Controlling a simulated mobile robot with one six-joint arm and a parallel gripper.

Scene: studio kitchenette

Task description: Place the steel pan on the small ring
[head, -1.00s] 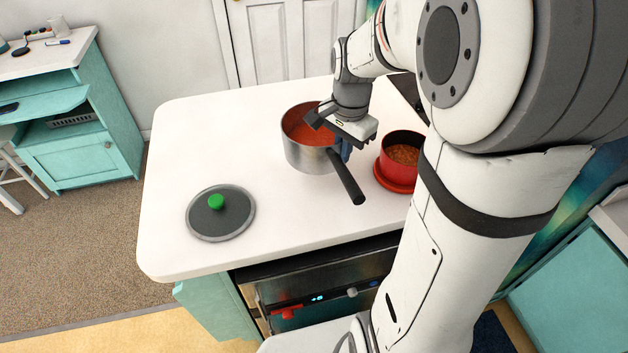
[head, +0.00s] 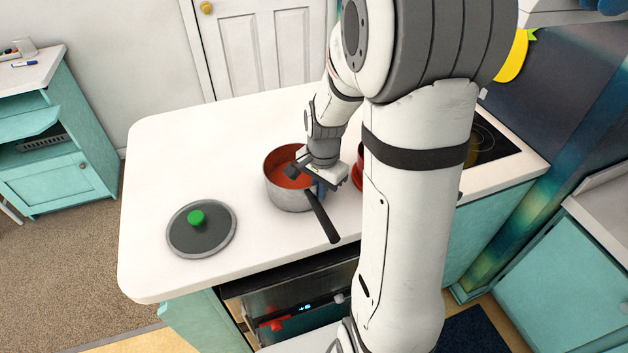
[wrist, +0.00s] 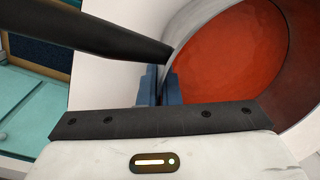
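The steel pan (head: 291,199), with red-orange contents and a black handle, is over the white counter at centre. Its handle points to the front edge. I cannot tell whether its base touches the counter. My gripper (head: 318,188) is at the pan's right rim beside the handle. In the wrist view its blue fingers (wrist: 160,87) sit close together on either side of the pan wall (wrist: 185,62), shut on it. The dark hob (head: 490,138) shows at the right. A ring mark shows on it; my arm hides the rest, so I cannot tell the small ring.
A grey lid with a green knob (head: 202,230) lies on the counter left of the pan. A red pot (head: 359,164) is just right of the pan, mostly hidden by my arm. The counter (head: 185,150) is clear at the back left. An oven front is below.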

